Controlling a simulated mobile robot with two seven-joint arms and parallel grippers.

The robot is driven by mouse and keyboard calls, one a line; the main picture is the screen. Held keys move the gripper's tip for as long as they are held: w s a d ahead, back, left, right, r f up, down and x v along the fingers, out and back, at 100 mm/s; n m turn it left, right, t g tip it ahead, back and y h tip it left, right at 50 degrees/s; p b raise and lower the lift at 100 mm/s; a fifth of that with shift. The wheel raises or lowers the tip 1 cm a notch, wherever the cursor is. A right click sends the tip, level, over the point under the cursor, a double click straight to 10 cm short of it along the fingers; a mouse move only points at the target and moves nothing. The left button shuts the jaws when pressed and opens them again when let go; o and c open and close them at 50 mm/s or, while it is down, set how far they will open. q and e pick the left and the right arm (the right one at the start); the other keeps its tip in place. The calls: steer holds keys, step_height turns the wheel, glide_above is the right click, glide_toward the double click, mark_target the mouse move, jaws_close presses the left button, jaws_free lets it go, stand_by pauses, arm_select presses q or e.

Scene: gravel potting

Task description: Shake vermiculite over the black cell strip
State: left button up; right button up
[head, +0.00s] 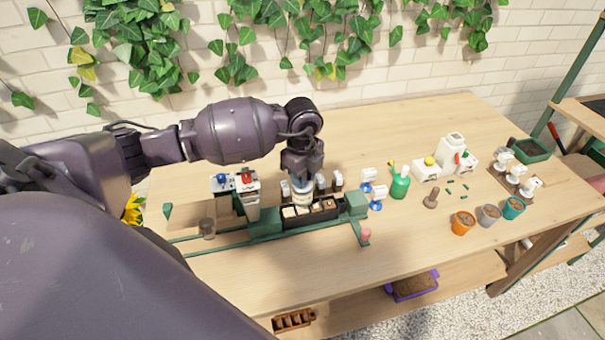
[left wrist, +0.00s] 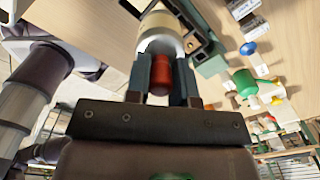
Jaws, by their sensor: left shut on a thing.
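My left gripper (head: 302,172) points down over the black cell strip (head: 318,219), which sits in a green holder on the bench. It is shut on a cream shaker (head: 302,198), held just above the strip's left-middle part. In the left wrist view the fingers (left wrist: 160,85) close on a red-brown part of the shaker, with its cream body (left wrist: 160,28) beyond. Pale or brown material shows in several cells. The cells behind the shaker are hidden, and I cannot tell whether grains are falling. My right gripper is not in view.
Green rails (head: 215,250) run left of the strip. White-handled pieces and a green bottle (head: 400,183) stand to its right. Orange (head: 463,223), grey (head: 488,216) and teal (head: 513,208) pots line the right front.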

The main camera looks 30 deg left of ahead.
arm_select(q)
steer(key=shift+f, duration=0.4)
steer(key=shift+w+d, duration=0.4)
steer(key=shift+w, duration=0.05)
steer(key=shift+s+a+r, duration=0.1)
steer(key=shift+s+a, duration=0.7)
steer(key=shift+s, duration=0.1)
steer(key=shift+w+d, duration=0.8)
steer(key=shift+w, duration=0.15)
steer(key=shift+s+a+p, duration=0.35)
steer(key=shift+s+a, duration=0.45)
steer(key=shift+s, duration=0.15)
steer(key=shift+w+d+b, duration=0.4)
steer(key=shift+w+d, duration=0.4)
steer(key=shift+w, duration=0.1)
